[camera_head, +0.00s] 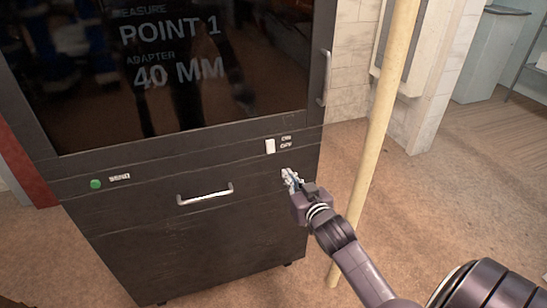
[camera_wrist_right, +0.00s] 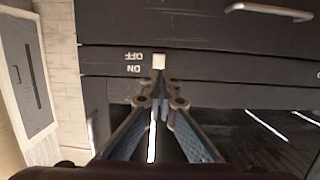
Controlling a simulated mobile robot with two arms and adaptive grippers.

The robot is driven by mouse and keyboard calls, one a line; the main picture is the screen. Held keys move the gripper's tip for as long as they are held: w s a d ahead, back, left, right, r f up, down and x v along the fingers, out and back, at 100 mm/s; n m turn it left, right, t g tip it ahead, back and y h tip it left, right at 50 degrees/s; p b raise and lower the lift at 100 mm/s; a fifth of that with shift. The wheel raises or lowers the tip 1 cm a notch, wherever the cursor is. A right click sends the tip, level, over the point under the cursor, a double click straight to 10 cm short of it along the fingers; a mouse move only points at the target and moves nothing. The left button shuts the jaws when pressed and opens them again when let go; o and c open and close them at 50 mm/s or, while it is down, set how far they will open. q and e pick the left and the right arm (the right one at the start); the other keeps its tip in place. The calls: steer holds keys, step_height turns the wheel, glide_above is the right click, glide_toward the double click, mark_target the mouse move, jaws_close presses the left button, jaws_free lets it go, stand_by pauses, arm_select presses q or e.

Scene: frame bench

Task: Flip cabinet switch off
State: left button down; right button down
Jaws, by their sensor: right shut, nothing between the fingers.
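The black cabinet (camera_head: 200,252) stands left of centre in the head view, with a screen in its upper part. Its small white switch (camera_head: 270,146) sits on the front strip below the screen, left of the ON and OFF labels. In the wrist view, which is upside down, the switch (camera_wrist_right: 159,61) shows just past the fingertips. My right gripper (camera_head: 288,178) is shut and empty, a little below and right of the switch in the head view. Its fingertips (camera_wrist_right: 160,85) line up closely with the switch; I cannot tell whether they touch. My left gripper is out of view.
A pale upright pole (camera_head: 383,115) stands just right of the cabinet, close to my right arm. A silver drawer handle (camera_head: 205,196) and a green button (camera_head: 95,184) are on the cabinet front. A door handle (camera_head: 326,78) projects at its right edge. Brown floor lies open at right.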

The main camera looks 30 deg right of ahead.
mark_target(270, 152)
steer(key=p+x, duration=0.2)
steer(key=x, duration=1.1)
steer(key=shift+f, duration=0.1)
steer(key=f+b, duration=0.1)
steer(key=b, duration=0.2)
steer(key=shift+w+t+b, duration=0.3)
steer(key=shift+t, duration=0.1)
steer(key=shift+r, duration=0.35)
